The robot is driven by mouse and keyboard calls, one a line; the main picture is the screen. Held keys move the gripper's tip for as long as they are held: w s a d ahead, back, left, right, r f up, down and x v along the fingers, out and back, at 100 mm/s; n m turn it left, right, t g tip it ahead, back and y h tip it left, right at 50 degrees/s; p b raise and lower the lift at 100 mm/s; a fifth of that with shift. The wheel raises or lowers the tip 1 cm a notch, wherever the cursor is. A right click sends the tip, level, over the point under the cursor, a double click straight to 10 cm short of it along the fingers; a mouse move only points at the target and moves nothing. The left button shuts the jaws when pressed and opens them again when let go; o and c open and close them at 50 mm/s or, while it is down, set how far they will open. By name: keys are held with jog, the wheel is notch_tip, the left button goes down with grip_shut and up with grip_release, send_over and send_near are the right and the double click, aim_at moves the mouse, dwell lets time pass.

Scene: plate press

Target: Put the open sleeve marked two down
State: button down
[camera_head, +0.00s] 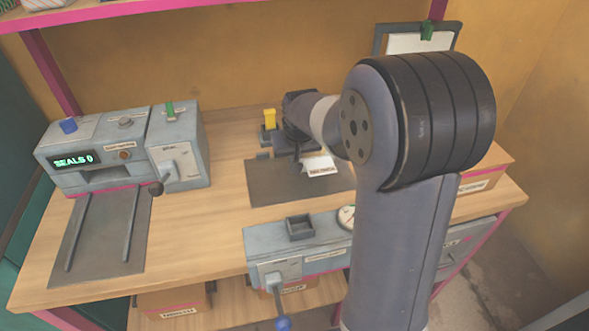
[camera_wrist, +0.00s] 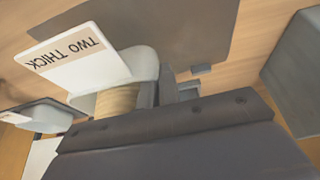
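The sleeve marked two is a white piece with a tan label reading "TWO THICK" (camera_wrist: 68,55) in the wrist view. In the head view the sleeve (camera_head: 321,167) shows as a small white shape over the dark mat (camera_head: 270,190). My gripper (camera_head: 303,158) points down there, its tip at the sleeve's near-left side. In the wrist view the sleeve's inner end meets my gripper's grey fingers (camera_wrist: 158,92), which look shut on it. The finger contact is partly hidden by the dark gripper body. I cannot tell whether the sleeve touches the mat.
A grey sealing machine (camera_head: 120,150) with a lever and a railed dark plate (camera_head: 105,235) stands at left. A yellow-topped piece (camera_head: 270,119) stands behind the mat. A grey unit (camera_head: 300,250) with a blue-knobbed lever is at the front edge. Bare wood lies between the machine and mat.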

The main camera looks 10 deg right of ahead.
jog(key=shift+f, duration=2.75)
jog(key=shift+f, duration=0.1)
jog(key=shift+f, duration=0.15)
jog(key=c, duration=1.6)
grip_release()
jog(key=shift+c, duration=0.2)
